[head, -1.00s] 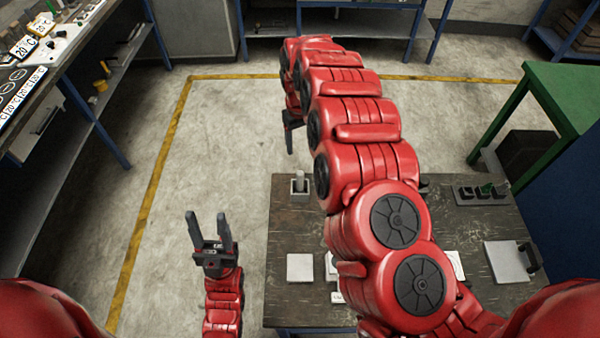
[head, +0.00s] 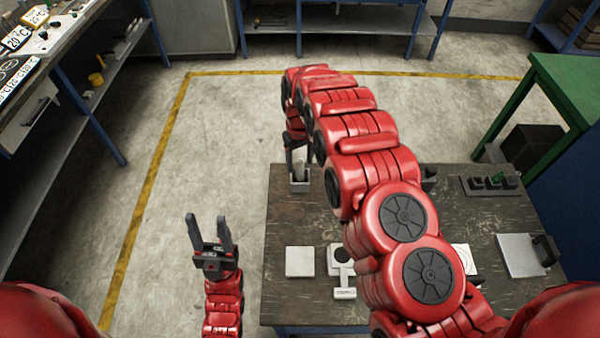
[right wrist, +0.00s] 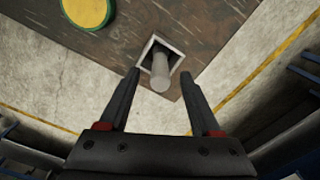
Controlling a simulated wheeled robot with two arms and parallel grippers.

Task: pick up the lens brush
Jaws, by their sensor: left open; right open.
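The lens brush appears to be the pale grey cylinder (head: 300,168) standing upright in a square holder (head: 300,186) at the far left corner of the dark table. In the right wrist view the brush (right wrist: 160,72) points up toward the camera from the square holder (right wrist: 174,49), between the two fingertips. My right gripper (head: 297,152) is open and points down above the holder; its fingers (right wrist: 160,78) do not visibly grip the brush. My left gripper (head: 207,220) is open and empty, pointing up left of the table.
The table (head: 285,220) also bears a white square plate (head: 299,261), a pale stand-like part (head: 342,270), a black tray (head: 488,185) and a grey plate with a black block (head: 518,255). A yellow-green disc (right wrist: 88,10) shows in the wrist view. My right arm hides the table's middle.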

